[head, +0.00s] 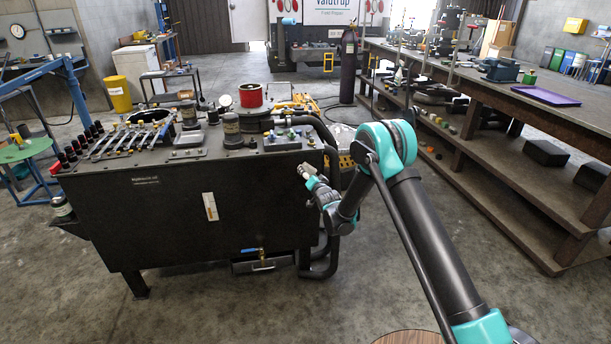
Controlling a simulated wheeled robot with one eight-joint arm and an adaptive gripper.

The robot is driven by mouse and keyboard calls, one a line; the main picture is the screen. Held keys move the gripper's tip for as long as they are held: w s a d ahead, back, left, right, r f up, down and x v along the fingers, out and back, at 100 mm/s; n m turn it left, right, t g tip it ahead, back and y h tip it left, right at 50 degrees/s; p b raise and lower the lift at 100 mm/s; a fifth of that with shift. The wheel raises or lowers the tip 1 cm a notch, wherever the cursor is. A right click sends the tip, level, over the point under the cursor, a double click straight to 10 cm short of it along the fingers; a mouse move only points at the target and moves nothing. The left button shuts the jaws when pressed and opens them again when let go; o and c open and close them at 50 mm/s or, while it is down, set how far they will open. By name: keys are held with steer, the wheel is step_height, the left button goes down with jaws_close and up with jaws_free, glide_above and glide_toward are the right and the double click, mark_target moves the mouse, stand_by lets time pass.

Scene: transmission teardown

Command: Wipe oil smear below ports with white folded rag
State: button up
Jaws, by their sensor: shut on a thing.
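My gripper (305,173) is at the right end of the dark tank's front (130,225), just below its top edge. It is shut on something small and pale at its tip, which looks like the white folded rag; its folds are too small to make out. Fittings that look like the ports (272,138) sit on the tank's top right, a little above and left of my gripper. I cannot make out the oil smear on the dark front face. I cannot tell whether the rag touches the tank.
Black hoses (333,150) curve down the tank's right side, close behind my arm. A brass valve with a blue handle (252,251) sticks out low on the front. A long workbench (540,105) stands at the right. The floor in front is clear.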

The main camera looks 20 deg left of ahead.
mark_target(316, 171)
steer(key=shift+w+d, duration=0.5)
steer(key=shift+d, duration=0.3)
steer(key=shift+w+d, duration=0.45)
steer(key=shift+d, duration=0.3)
steer(key=s+a, duration=0.4)
steer(key=a, duration=0.2)
steer(key=shift+a, duration=0.2)
steer(key=shift+f+v, duration=0.15)
steer(key=shift+v, duration=1.3)
steer(key=shift+f+v, duration=0.15)
steer(key=shift+v, duration=1.35)
steer(key=shift+s+a, duration=0.2)
steer(key=v, duration=0.3)
steer(key=shift+a+f, duration=0.15)
